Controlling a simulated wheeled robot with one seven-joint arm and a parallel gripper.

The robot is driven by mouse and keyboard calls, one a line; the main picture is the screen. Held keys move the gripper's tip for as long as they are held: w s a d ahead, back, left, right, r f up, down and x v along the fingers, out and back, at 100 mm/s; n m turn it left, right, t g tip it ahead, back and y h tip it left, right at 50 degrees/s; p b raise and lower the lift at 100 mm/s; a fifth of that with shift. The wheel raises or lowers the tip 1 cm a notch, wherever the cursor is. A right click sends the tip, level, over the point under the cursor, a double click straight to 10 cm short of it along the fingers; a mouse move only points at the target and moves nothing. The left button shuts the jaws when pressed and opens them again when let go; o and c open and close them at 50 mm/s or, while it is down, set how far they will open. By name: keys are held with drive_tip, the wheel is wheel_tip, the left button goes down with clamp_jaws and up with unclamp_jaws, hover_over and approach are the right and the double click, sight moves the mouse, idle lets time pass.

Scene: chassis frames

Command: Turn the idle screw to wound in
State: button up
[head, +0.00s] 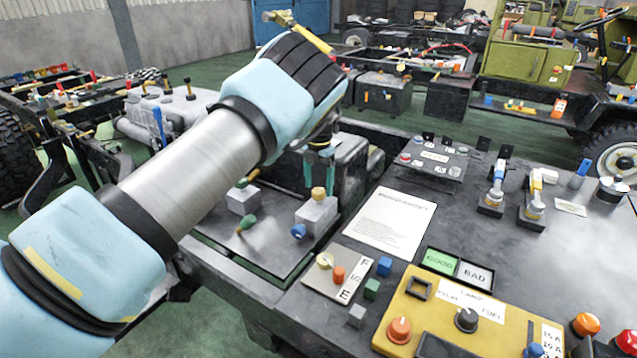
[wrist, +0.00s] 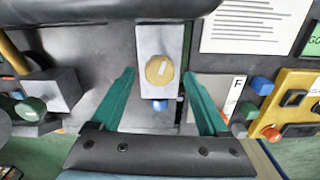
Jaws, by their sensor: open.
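A yellow round knob (head: 318,194) sits on top of a grey block (head: 316,215) on the dark plate; no label names it as the idle screw. In the wrist view the yellow knob (wrist: 160,70) carries a short pale mark, pointing nearly up and down, tilted slightly right at its top. My gripper (head: 319,178) is open, its teal fingers pointing down above the block. In the wrist view the fingertips (wrist: 159,75) stand apart on either side of the knob, with gaps on both sides. A blue knob (wrist: 160,104) shows at the block's near side.
A second grey block (head: 242,200) and a green knob (head: 246,222) stand to the left. A printed sheet (head: 390,221), a panel marked F and E (head: 340,283), small cubes and a yellow lamp box (head: 440,320) lie to the right. Bare plate surrounds the block.

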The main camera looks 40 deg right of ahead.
drive_tip(key=shift+f, duration=0.65)
clamp_jaws()
